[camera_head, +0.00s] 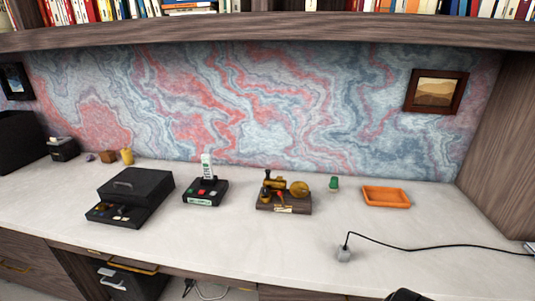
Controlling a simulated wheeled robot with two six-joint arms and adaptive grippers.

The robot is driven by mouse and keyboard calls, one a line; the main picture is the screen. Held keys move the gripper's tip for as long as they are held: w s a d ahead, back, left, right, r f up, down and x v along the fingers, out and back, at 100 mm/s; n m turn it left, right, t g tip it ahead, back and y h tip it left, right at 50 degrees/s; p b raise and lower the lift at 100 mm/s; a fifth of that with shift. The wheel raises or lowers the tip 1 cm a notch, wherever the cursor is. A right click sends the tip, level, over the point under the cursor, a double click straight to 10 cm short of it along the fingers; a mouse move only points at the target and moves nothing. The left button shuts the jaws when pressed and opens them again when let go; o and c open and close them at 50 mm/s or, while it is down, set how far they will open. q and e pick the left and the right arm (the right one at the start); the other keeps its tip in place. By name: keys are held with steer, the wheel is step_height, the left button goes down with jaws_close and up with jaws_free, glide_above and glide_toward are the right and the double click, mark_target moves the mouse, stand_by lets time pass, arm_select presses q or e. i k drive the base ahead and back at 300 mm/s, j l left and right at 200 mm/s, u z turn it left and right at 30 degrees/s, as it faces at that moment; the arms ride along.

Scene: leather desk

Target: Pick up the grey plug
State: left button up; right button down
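The grey plug (344,255) stands on the white desk top (250,240) near its front edge, right of the middle. A black cable rises from its top and runs right across the desk. A dark rounded shape (405,295) at the bottom edge, right of the plug and apart from it, seems to be the tip of my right gripper. It is mostly cut off, so its fingers cannot be made out. My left gripper is not in view.
An orange tray (386,197), a green item (334,184), a brass device on a wooden base (284,208), a black device with a display (205,192) and a black box (137,187) stand behind or left of the plug. The desk around the plug is clear except for the cable.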

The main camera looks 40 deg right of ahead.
mark_target(343, 253)
steer(key=z, duration=2.1)
steer(key=l+u, duration=0.1)
steer(key=u, duration=0.8)
steer(key=k+u, duration=0.15)
steer(key=u, duration=0.3)
steer(key=j+z, duration=0.5)
steer(key=j, duration=0.5)
